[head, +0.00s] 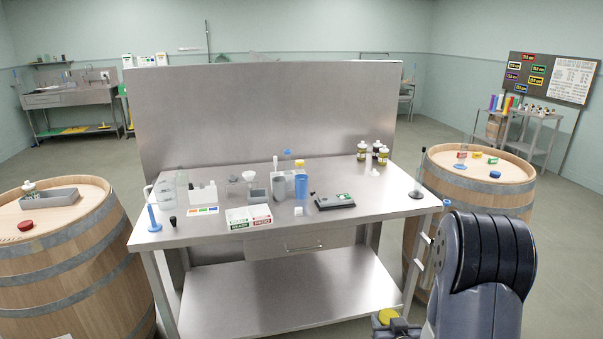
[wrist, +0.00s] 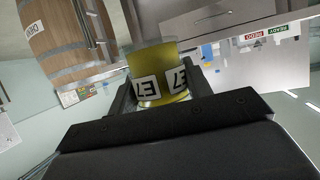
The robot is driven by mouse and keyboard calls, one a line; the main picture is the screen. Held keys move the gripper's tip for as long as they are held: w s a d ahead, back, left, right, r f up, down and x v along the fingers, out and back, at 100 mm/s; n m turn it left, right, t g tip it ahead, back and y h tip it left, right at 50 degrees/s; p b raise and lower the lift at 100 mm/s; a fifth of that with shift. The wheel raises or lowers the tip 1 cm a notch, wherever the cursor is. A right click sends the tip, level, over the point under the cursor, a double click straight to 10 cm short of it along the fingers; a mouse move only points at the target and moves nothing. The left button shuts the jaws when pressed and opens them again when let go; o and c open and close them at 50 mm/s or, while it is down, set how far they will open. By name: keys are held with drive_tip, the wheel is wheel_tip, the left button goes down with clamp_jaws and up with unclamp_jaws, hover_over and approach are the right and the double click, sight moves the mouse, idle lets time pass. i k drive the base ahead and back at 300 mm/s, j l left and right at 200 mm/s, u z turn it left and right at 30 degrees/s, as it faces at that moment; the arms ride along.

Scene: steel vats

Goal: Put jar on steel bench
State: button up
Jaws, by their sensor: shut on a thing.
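The jar (wrist: 150,62) has yellow contents and white labels with black marks. It sits between the two dark fingers of my gripper (wrist: 158,92) in the wrist view, and the fingers are shut on it. The rest of the jar is cut off or hidden there. The steel bench (head: 375,208) stands in the middle of the head view, with a tall steel back panel.
The bench's front right top is mostly clear. Wooden barrels stand left (head: 70,262) and right (head: 480,190) of the bench.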

sight(368, 201)
drive_tip(key=i+l+z, duration=0.1)
drive_tip(key=i+z, duration=0.6)
drive_tip(key=i+j+z, duration=0.1)
drive_tip(key=i+z, duration=0.25)
drive_tip(key=i+l+z, duration=0.1)
drive_tip(key=i+z, duration=0.5)
drive_tip(key=z, duration=0.15)
drive_tip(key=i+z, duration=0.4)
drive_tip(key=i+l+z, duration=0.1)
drive_tip(key=i+z, duration=0.15)
drive_tip(key=i, duration=0.45)
drive_tip(key=u, duration=2.25)
